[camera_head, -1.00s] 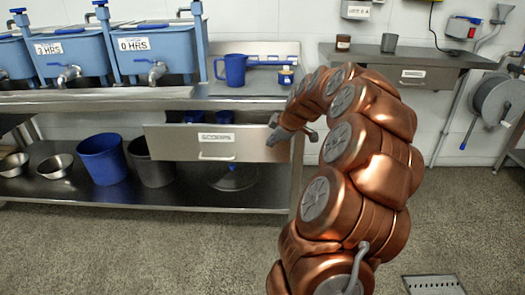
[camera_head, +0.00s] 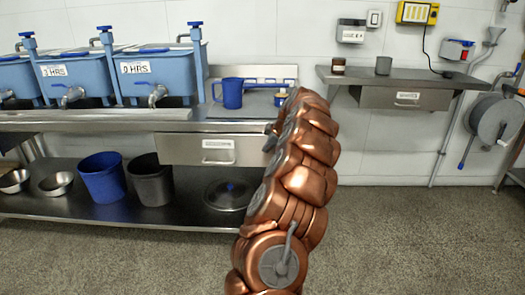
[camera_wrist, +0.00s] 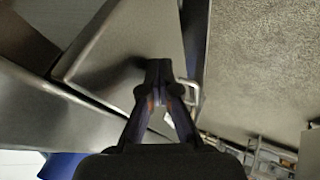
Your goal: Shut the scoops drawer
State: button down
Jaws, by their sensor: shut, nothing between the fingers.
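The scoops drawer (camera_head: 205,149) is under the counter, left of my arm in the head view. Its front has a blurred label and a bar handle, and it sits at or close to the counter's front; I cannot tell if it is fully flush. The inside of the drawer is hidden. In the wrist view the metal drawer front (camera_wrist: 125,50) is ahead of my gripper (camera_wrist: 158,68), with the handle (camera_wrist: 194,95) to the right. My gripper is shut and empty, its tips at or very near the front; contact is unclear. My arm mostly hides it in the head view.
A blue jug (camera_head: 231,93) stands on the counter (camera_head: 190,121) above. Blue tanks (camera_head: 160,72) are to the left. Buckets (camera_head: 102,177) and a round lid (camera_head: 230,194) are on the lower shelf. A wall shelf with another drawer (camera_head: 404,98) is at right. The floor at right is clear.

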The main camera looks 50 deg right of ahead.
jog(key=shift+w+d+r, duration=0.1)
jog(key=shift+w+d, duration=0.5)
jog(key=shift+d, duration=0.3)
jog(key=shift+a, duration=0.15)
jog(key=s+a+r, duration=0.4)
jog(key=s+r, duration=0.4)
jog(key=shift+a, duration=0.25)
dwell(0.4)
